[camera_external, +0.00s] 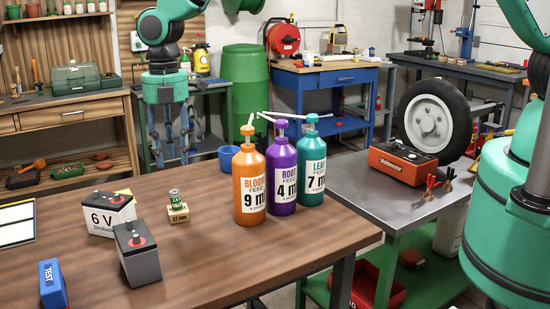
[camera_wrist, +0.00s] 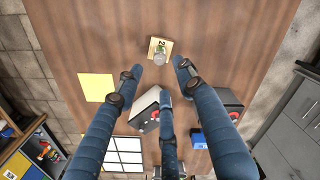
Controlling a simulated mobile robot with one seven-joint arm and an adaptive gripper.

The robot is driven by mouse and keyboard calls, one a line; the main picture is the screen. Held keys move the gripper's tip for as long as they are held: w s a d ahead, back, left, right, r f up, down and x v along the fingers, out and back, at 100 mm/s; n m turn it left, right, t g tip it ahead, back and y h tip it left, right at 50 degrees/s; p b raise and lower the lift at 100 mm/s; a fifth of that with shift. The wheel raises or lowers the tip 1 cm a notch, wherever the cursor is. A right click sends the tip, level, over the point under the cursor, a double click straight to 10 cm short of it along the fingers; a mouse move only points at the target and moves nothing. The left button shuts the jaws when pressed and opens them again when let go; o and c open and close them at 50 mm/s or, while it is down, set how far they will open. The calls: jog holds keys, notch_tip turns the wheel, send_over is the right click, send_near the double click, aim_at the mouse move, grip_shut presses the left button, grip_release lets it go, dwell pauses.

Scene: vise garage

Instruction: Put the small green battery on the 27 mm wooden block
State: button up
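The small green battery (camera_external: 175,197) stands upright on a small wooden block (camera_external: 178,214) on the brown table in the external view. The block's label is too small to read surely. In the wrist view the battery (camera_wrist: 160,53) shows against the block (camera_wrist: 158,43), just beyond my fingertips. My gripper (camera_external: 170,158) has blue fingers pointing down, above and behind the battery in the external view. In the wrist view the fingers of my gripper (camera_wrist: 157,72) are spread, with nothing between them.
Two 6 V batteries (camera_external: 138,252) stand left of the block, with a blue TEST box (camera_external: 53,284) at the front left. Orange (camera_external: 249,185), purple (camera_external: 282,180) and teal (camera_external: 312,170) pump bottles stand to the right. A blue cup (camera_external: 228,158) is behind them.

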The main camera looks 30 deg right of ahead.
jog(key=shift+r, duration=0.75)
jog(key=shift+r, duration=0.1)
dwell(0.4)
